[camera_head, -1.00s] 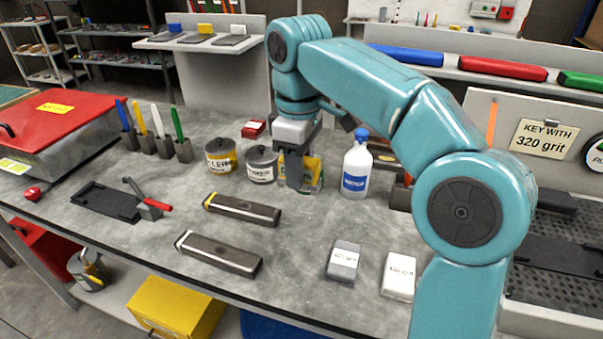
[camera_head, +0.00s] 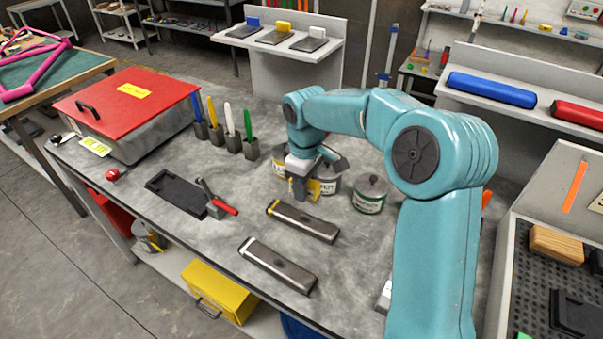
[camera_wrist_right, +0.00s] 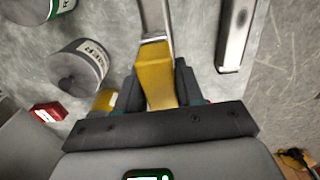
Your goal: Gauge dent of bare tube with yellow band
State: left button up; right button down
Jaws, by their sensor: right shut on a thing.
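The bare tube with the yellow band (camera_head: 310,222) lies on the grey bench, its banded end at the left. It also shows in the right wrist view (camera_wrist_right: 155,14). My right gripper (camera_head: 298,194) is behind this tube, pointing down. It is shut on a yellow piece (camera_wrist_right: 160,82), which in the right wrist view overlaps the tube's banded end. I cannot tell whether the two touch. A second bare tube with a white band (camera_head: 285,268) lies in front. It also shows at the right of the wrist view (camera_wrist_right: 234,30). My left gripper is not in view.
Cans stand behind and right of the gripper, one with a green label (camera_head: 369,195). A black tray (camera_head: 175,193) and a red-handled tool (camera_head: 214,203) lie left of the tubes. Marker holders (camera_head: 233,142) and a red-lidded box (camera_head: 130,110) stand further back. Bare bench lies between.

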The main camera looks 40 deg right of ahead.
jog(key=shift+s+a+r, duration=0.1)
jog(key=shift+s+a, duration=0.05)
jog(key=shift+w+d+f+b, duration=0.2)
jog(key=shift+d+f+b, duration=0.2)
jog(key=shift+f, duration=0.3)
jog(key=shift+s+f, duration=0.1)
jog(key=shift+f, duration=0.15)
jog(key=shift+s+a+f+b, duration=0.15)
jog(key=shift+a+f+b, duration=0.35)
jog(key=shift+b, duration=0.4)
jog(key=f, duration=0.1)
jog(key=b, duration=0.1)
jog(key=f+b, duration=0.1)
jog(key=shift+w+d+f, duration=0.25)
jog(key=shift+d+f, duration=0.1)
jog(key=shift+s+a+f+b, duration=0.15)
jog(key=shift+f+b, duration=0.45)
jog(key=shift+f, duration=0.25)
